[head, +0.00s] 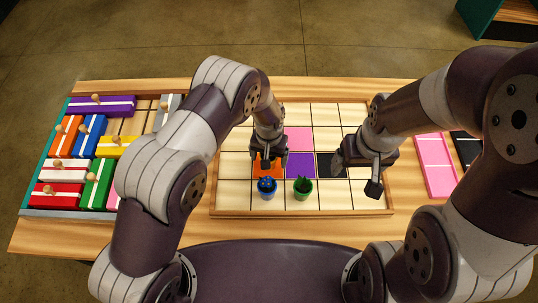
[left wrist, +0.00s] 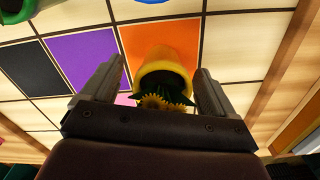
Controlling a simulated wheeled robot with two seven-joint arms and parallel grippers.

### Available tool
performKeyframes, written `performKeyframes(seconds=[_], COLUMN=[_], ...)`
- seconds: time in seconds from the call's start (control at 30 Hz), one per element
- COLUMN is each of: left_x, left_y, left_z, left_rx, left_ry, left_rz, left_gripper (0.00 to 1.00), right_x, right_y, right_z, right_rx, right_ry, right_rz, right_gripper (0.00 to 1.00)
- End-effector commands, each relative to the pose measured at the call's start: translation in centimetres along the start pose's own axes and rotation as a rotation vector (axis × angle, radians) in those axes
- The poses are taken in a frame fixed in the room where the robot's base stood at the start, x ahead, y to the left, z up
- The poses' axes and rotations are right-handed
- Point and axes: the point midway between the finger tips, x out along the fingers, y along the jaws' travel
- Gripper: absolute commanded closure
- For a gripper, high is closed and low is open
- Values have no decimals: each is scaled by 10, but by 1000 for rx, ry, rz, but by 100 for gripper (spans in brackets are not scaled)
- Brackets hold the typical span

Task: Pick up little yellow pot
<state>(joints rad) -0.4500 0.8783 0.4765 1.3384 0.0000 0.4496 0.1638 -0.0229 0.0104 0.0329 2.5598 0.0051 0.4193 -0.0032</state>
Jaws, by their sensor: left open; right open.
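The little yellow pot (left wrist: 165,76) shows in the left wrist view, with small yellow flowers and dark leaves at its mouth. It sits between the two spread fingers of my left gripper (left wrist: 155,82), at the orange square (left wrist: 183,38). I cannot tell whether the fingers touch it. In the head view my left gripper (head: 268,158) is low over the orange square and hides the pot. My right gripper (head: 355,170) is open and empty near the black square.
A blue pot (head: 267,193) and a green pot (head: 302,191) stand in front of the orange and purple (head: 300,165) squares. Colored blocks with knobs fill a tray (head: 70,214) at the left. Pink (head: 434,165) and black pieces lie at the right.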

Motion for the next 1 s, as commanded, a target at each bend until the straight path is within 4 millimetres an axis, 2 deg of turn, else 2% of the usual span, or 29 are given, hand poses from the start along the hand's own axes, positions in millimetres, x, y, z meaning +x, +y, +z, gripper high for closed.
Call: performKeyframes(seconds=[0.1, 0.27, 0.3, 0.37, 0.5, 0.53, 0.77, 0.87, 1.0], left_x=[9, 10, 10, 10, 10, 10, 7, -7, -42], left_y=[0, 0, 0, 0, 0, 0, 0, 0, 0], left_z=[0, 0, 0, 0, 0, 0, -1, -2, -2], left_rx=[0, 0, 0, 0, 0, 0, 0, 0, 0], left_ry=[1, 1, 1, 1, 1, 1, 4, 6, 8], left_rz=[0, 0, 0, 0, 0, 0, 1, 1, 1], left_gripper=[12, 12, 19, 38, 84, 87, 87, 87, 87], right_x=[-3, -2, -2, -2, -2, -2, 0, 6, 18], right_y=[0, 0, 0, 0, 0, 0, 0, 0, 0], right_z=[0, 0, 0, 0, 0, 0, 0, 1, 2], right_rx=[0, 0, 0, 0, 0, 0, 0, 0, 0], right_ry=[-1, -1, -1, -1, -1, -1, -1, -1, -1], right_rz=[0, 0, 0, 0, 0, 0, 0, 0, 0], right_gripper=[16, 16, 16, 16, 16, 16, 16, 16, 16])
